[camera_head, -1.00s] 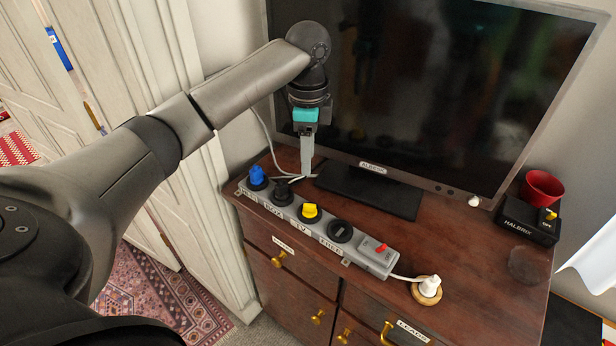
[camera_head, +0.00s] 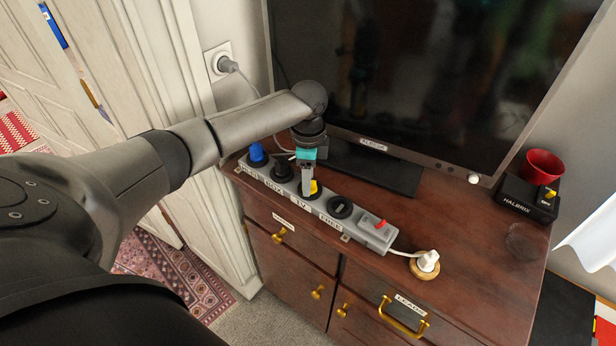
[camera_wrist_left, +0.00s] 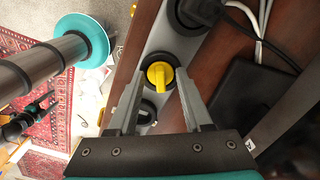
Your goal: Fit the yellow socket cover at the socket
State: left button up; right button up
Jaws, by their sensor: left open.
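A yellow piece with a raised grip, seemingly the socket cover (camera_head: 313,187), sits on a round black socket of the grey power strip (camera_head: 375,231), above the label "TV". It also shows in the left wrist view (camera_wrist_left: 159,76). My left gripper (camera_head: 307,188) points down over it. Its two fingers are open, one on each side of the yellow grip in the wrist view. I cannot tell whether they touch it. The strip's socket by the label "FREE" (camera_head: 340,207) looks empty.
A blue plug (camera_head: 257,154) and a black plug (camera_head: 282,168) stand in the strip, left of the gripper. A red switch is at its right end. The monitor (camera_head: 400,80) stands close behind. A white plug (camera_head: 428,261), black box (camera_head: 527,199) and red bowl (camera_head: 542,166) are on the right.

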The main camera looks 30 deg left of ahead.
pick_arm(q)
grip_shut()
dwell(0.4)
